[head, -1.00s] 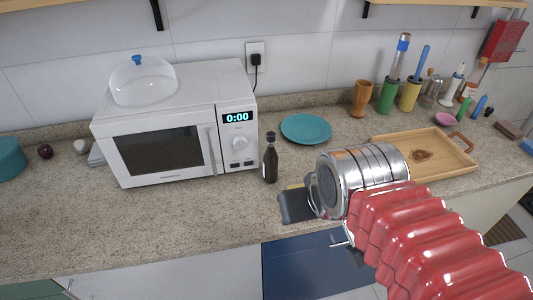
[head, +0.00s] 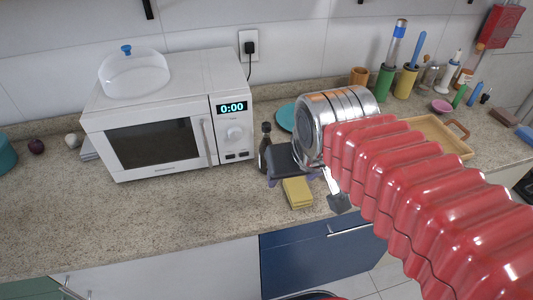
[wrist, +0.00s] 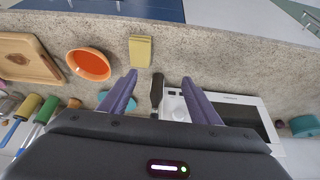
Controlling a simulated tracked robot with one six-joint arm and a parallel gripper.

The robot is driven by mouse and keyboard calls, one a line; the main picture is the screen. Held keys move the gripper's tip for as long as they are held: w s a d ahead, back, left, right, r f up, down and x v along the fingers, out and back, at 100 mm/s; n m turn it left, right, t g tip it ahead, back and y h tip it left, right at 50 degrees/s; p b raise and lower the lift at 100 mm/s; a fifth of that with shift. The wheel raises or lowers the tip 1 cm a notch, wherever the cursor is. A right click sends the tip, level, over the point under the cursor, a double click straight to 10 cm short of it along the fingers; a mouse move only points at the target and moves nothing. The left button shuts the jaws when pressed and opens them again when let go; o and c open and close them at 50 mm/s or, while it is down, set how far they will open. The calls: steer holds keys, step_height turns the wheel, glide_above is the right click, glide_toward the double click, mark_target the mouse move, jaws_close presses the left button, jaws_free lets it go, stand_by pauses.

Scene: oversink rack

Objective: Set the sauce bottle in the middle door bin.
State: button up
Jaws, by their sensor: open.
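The sauce bottle (head: 265,150) is dark with a black cap and stands upright on the counter by the right side of the microwave. My gripper (head: 292,180) is open and empty, above the counter close to the bottle, and partly covers it in the head view. In the wrist view, the bottle (wrist: 157,92) shows between the two spread purple fingers (wrist: 160,76), with no visible contact. The gap in depth between fingers and bottle is hard to tell. No door bin is recognisable in either view.
The white microwave (head: 150,146) stands directly left of the bottle. A yellow sponge (head: 297,192) lies in front, near the counter edge. A teal plate (head: 285,118) is behind. An orange bowl (wrist: 88,64) and wooden tray (wrist: 28,58) lie to one side. Counter left-front is clear.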

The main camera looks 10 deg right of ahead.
steer(key=w+r, duration=0.1)
steer(key=w, duration=0.7)
steer(key=m, duration=0.1)
glide_toward(267, 142)
steer(key=shift+w+a+r+g+h, duration=0.15)
steer(key=shift+w+a+g+h, duration=0.15)
steer(key=shift+w+g, duration=0.15)
steer(key=x, duration=0.8)
steer(key=shift+f, duration=0.3)
steer(key=shift+w+f, duration=0.1)
steer(key=shift+x, duration=2.55)
steer(key=c, duration=1.4)
